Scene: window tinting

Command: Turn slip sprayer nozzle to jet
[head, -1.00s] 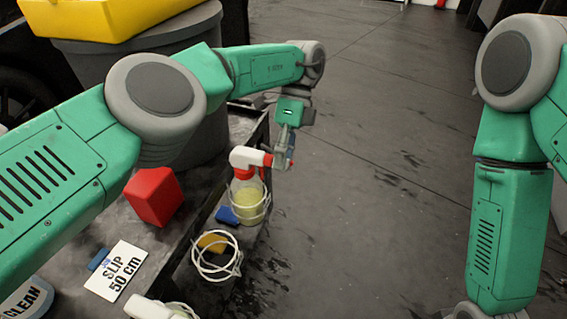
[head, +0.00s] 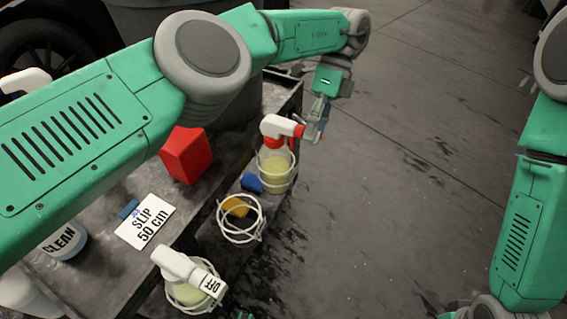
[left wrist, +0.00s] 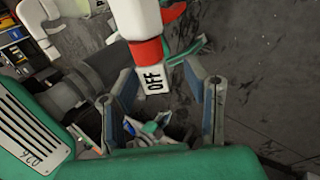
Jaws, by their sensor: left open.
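A spray bottle (head: 275,172) with yellow-green liquid and a red and white head stands in a white wire ring at the cart's right side. No name label on it is readable. Its white nozzle tip (left wrist: 153,82), marked OFF, shows in the left wrist view beyond a red band. My left gripper (head: 318,122) is at the nozzle end in the head view, hiding the tip. In the left wrist view the fingers of my left gripper (left wrist: 165,105) are open, one on each side of the tip, with gaps visible.
A second sprayer (head: 185,270) with a white OFF nozzle stands in front. The cart (head: 125,275) holds a red block (head: 186,155), a SLIP 50 cm card (head: 147,222) and a CLEAN bottle (head: 63,242). Floor to the right is clear.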

